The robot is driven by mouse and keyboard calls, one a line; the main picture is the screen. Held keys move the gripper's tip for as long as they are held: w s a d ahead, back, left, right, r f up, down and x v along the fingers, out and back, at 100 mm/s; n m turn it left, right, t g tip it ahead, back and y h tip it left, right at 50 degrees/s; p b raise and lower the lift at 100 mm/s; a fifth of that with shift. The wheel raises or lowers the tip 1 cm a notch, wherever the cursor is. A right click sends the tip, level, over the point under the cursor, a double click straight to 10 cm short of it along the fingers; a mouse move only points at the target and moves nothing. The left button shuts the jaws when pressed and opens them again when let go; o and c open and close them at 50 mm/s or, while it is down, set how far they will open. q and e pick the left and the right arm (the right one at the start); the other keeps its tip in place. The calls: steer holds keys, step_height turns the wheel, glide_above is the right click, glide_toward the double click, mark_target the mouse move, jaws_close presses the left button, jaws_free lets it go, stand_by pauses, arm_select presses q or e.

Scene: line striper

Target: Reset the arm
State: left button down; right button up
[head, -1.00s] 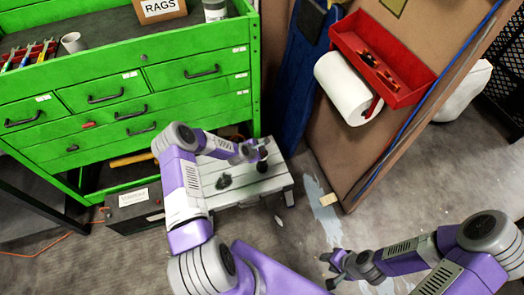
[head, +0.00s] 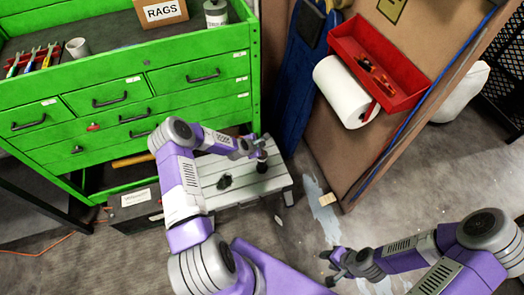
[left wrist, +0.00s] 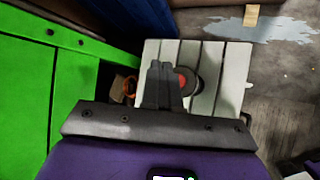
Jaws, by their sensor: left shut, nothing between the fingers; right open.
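My left gripper (head: 262,143) is shut and empty, above the right part of a small pale slatted bench (head: 215,168). In the left wrist view its fingers (left wrist: 160,78) stand together over the slats. A dark round object with a red-orange spot (left wrist: 187,81) shows beside and partly behind them. A dark object (head: 262,164) stands on the bench just below the left gripper; I cannot tell whether they touch. A dark patch (head: 224,181), perhaps a shadow, lies on the slats. My right gripper (head: 334,265) is open and empty, low over the floor.
A green drawer cabinet (head: 130,105) stands behind and left of the bench. A labelled dark box (head: 137,205) sits left of the bench. A brown panel with a paper roll (head: 343,92) and red tray (head: 380,70) stands right. A tan block (head: 327,199) lies on open floor.

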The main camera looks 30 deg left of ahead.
arm_select(q)
step_height(320, 180, up, 2)
steer(key=shift+r+p, duration=0.2)
steer(key=shift+p, duration=0.35)
steer(key=s+d+f+m+g+h, duration=0.1)
steer(key=s+d+m+g+h, duration=0.1)
steer(key=s+d+m, duration=0.5)
steer(key=s+d+f+m+g+h, duration=0.1)
steer(key=s+d+m+g, duration=0.2)
steer(key=d, duration=0.7)
steer(key=s+d+r+m+g, duration=0.1)
steer(key=s+d+m, duration=0.3)
steer(key=s, duration=0.6)
steer(key=s+d+r+m+g, duration=0.1)
steer(key=s+d+m, duration=0.3)
steer(key=s+m, duration=0.5)
steer(key=shift+s+g, duration=0.35)
steer(key=shift+g, duration=0.45)
steer(key=shift+a, duration=0.1)
